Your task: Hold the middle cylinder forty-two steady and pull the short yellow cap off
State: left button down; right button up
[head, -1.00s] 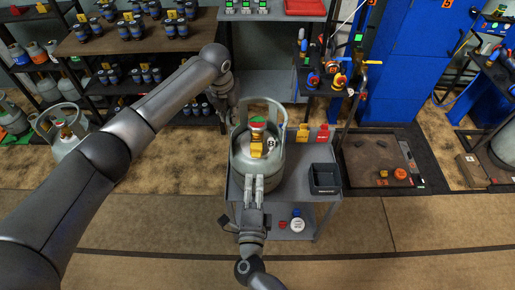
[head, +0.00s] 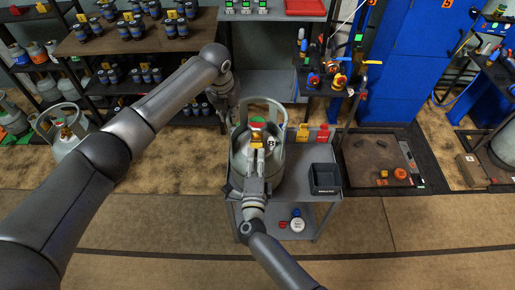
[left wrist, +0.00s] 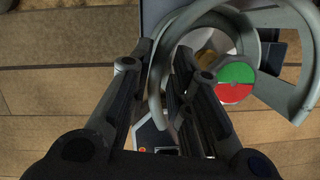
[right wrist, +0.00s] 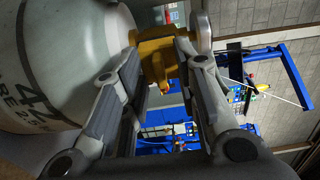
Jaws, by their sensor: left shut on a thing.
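The grey-white cylinder forty-two (head: 272,172) stands upright on a grey cart; its "42" shows in the right wrist view (right wrist: 38,90). The short yellow cap (head: 258,143) sits on its valve, under a red-and-green disc that is clear in the left wrist view (left wrist: 236,82). My left gripper (head: 236,122) is shut on the cylinder's collar ring (left wrist: 163,65) at its left side. My right gripper (head: 257,152) has come in from the front. In the right wrist view its fingers are apart, one on each side of the yellow cap (right wrist: 157,60); contact is unclear.
A black bin (head: 324,178) stands on the cart (head: 300,200) to the right of the cylinder. Yellow and red tags (head: 312,134) stand behind it. Another grey cylinder (head: 66,145) is at the left. Blue cabinets (head: 400,70) and shelves are behind.

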aim_at(256, 157)
pick_arm(q)
jog(key=shift+f, duration=0.1)
pick_arm(e)
grip_shut()
jog(key=shift+s, duration=0.55)
jog(key=shift+s, duration=1.05)
jog(key=s, duration=0.6)
jog(key=shift+a, duration=0.15)
dwell(0.3)
pick_arm(q)
jog(key=c, duration=1.3)
grip_release()
jog(key=shift+o, duration=0.2)
jog(key=shift+a, duration=0.1)
